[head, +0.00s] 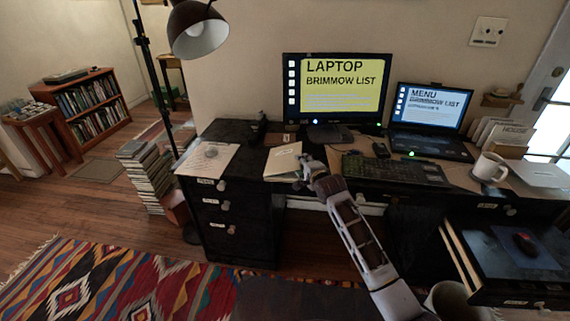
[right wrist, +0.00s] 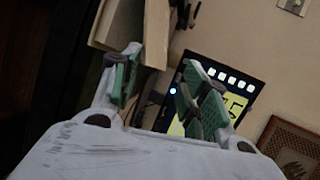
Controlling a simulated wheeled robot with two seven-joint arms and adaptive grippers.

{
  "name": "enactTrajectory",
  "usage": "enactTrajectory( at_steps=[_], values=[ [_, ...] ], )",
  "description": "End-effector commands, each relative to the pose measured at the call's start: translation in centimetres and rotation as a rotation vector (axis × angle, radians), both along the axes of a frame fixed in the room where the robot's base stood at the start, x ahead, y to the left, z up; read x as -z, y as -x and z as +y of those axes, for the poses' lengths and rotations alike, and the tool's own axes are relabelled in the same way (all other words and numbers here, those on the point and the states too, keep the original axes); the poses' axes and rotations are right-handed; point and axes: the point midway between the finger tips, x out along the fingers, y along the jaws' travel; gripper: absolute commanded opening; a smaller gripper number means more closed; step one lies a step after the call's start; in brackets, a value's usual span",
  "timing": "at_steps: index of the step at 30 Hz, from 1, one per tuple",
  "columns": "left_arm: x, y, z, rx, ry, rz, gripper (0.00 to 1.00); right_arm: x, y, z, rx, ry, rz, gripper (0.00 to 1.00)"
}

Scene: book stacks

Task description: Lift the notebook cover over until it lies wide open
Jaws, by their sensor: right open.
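A small cream notebook (head: 283,158) sits near the front edge of the dark desk, left of the monitor. Its cover looks flat or only slightly raised in the head view; I cannot tell exactly. My right gripper (head: 303,178) is at the notebook's front right corner. In the right wrist view the gripper (right wrist: 164,84) has its two green-padded fingers apart. A cream panel (right wrist: 157,34), apparently part of the notebook, stands just beyond the left finger; I cannot tell whether they touch. My left gripper is not in view.
A paper sheet (head: 209,158) lies on the desk to the left. A monitor (head: 345,86), keyboard (head: 395,169), laptop (head: 430,118) and white mug (head: 489,168) are to the right. A lamp (head: 198,32) hangs above the left side. An open drawer (head: 470,262) is at the lower right.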

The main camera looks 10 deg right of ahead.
Motion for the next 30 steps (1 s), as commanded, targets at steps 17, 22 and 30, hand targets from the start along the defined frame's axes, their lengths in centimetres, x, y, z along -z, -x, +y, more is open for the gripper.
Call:
enactTrajectory(
  at_steps=[17, 22, 30],
  values=[
    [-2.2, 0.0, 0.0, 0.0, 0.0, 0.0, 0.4, -2.2, -0.2, 0.7, 0.001, 0.0, -0.001, 0.45],
    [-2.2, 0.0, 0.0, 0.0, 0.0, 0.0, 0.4, -2.3, -0.2, 0.8, 0.001, 0.0, -0.001, 0.45],
    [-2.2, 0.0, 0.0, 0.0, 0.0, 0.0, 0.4, -2.2, -0.2, 0.8, 0.0, 0.0, -0.001, 0.45]
  ],
)
